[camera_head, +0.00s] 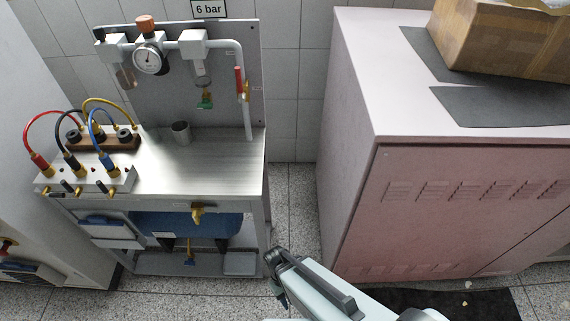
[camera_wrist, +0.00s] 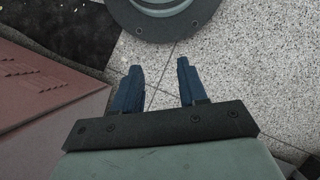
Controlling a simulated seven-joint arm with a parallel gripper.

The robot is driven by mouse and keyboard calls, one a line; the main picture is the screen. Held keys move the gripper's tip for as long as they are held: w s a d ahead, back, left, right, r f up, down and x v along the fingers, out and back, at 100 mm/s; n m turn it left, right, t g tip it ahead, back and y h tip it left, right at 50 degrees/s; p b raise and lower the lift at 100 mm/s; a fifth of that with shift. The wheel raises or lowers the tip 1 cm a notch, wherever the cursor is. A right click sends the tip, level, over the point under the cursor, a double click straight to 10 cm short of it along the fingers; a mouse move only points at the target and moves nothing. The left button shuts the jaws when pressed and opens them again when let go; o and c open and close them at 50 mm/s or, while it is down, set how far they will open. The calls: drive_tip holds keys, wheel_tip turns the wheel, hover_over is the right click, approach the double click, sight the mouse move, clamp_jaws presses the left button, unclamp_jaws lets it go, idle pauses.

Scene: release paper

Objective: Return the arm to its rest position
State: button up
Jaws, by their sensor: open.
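My gripper (camera_wrist: 159,69) shows in the wrist view with its two blue fingers apart and nothing between them. Speckled floor tiles lie beyond the fingertips. In the head view my arm reaches in from the bottom right, over the floor between the steel bench (camera_head: 200,165) and the pink cabinet (camera_head: 450,200). My gripper touches nothing that I can see.
A cardboard box (camera_head: 500,40) sits on the cabinet beside a dark grey sheet (camera_head: 490,106). A dark mat (camera_head: 460,303) lies on the floor.

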drive_tip(key=s+d+f+m+g+y, duration=0.1)
drive_tip(key=s+d+m, duration=0.1)
drive_tip(key=d, duration=0.5)
drive_tip(key=s+d+m+g+y, duration=0.1)
drive_tip(key=d+m, duration=0.3)
drive_tip(key=d, duration=0.4)
drive_tip(key=shift+s+f+y, duration=0.35)
drive_tip(key=shift+s+y, duration=0.05)
drive_tip(key=shift+s, duration=0.15)
